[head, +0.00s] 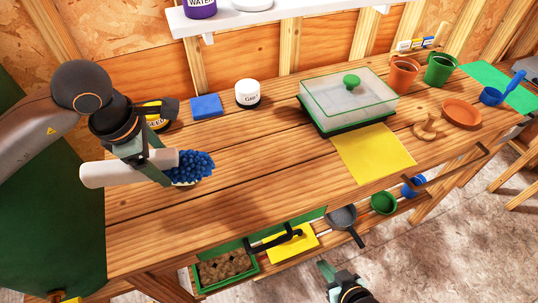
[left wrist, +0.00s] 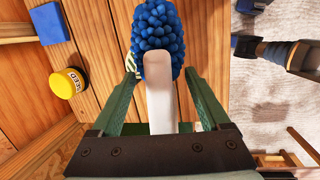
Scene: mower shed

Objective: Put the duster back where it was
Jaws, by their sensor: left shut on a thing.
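The duster has a blue bobbly head (head: 195,165) and a thick white handle (head: 105,173). My left gripper (head: 160,168) is shut on the handle close to the head and holds the duster roughly level over the left end of the workbench (head: 235,200). In the left wrist view the duster's head (left wrist: 157,40) points away from the gripper (left wrist: 160,95). A small yellowish striped thing shows partly under the head; the rest is hidden. My right gripper (head: 328,275) is low at the bottom edge, in front of the bench; its opening is unclear.
A yellow seed tin (head: 155,114), blue block (head: 206,106) and white jar (head: 247,93) stand behind the duster. A lidded clear propagator (head: 350,100), yellow sheet (head: 372,153), pots (head: 403,75) and saucer (head: 462,112) lie right. A wall shelf (head: 230,18) hangs above. The bench's middle is clear.

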